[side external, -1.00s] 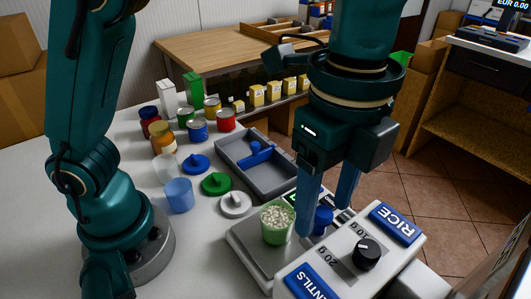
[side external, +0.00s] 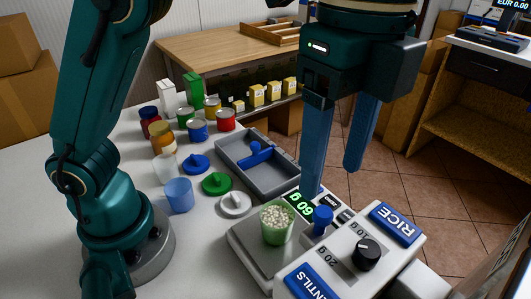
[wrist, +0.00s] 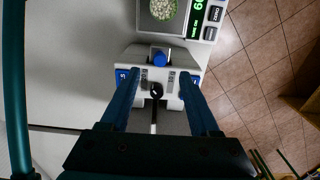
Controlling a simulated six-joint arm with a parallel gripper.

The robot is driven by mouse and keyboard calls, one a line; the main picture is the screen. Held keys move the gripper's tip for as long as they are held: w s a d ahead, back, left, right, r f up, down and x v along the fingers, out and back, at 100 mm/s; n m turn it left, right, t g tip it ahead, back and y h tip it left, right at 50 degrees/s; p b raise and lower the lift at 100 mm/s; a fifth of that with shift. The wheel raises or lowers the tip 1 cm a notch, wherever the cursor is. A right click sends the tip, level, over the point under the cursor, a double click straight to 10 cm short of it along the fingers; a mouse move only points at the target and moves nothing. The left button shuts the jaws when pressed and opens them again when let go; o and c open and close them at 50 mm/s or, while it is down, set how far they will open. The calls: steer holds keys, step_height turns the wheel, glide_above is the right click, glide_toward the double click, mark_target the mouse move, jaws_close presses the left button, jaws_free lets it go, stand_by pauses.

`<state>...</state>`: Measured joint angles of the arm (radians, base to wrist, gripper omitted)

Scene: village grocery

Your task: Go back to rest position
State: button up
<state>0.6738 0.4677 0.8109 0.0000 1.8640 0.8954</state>
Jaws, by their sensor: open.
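My gripper (side external: 338,180) is open and empty, with its two blue fingers pointing down above the back of the scale and dispenser. In the wrist view my gripper (wrist: 163,88) has its fingers spread, and the dispenser shows between and beyond them. A green cup (side external: 277,229) full of white grains stands upright on the scale (side external: 252,249). The scale display reads 60 g. The dispenser (side external: 338,262) has a black knob (side external: 367,253), a blue knob (side external: 323,215), and RICE and LENTILS labels. My fingers touch nothing that I can see.
A grey tray (side external: 285,184) holds a blue tool. Blue, green and white lids (side external: 235,204) lie beside it, near a blue cup (side external: 179,194). Jars, cans and boxes (side external: 197,130) stand at the table's back.

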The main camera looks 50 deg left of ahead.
steer(key=s+a+r+n+t, duration=0.1)
steer(key=a+r+n, duration=0.15)
steer(key=a, duration=0.35)
steer(key=a+r+n+t, duration=0.1)
steer(key=a+r+n, duration=0.1)
steer(key=a+n, duration=0.25)
steer(key=s+a+f+n+t, duration=0.3)
steer(key=a+f+n, duration=0.4)
steer(key=f+n, duration=0.4)
steer(key=shift+s+a+f+t, duration=0.3)
steer(key=shift+s+f, duration=0.15)
steer(key=shift+s, duration=0.15)
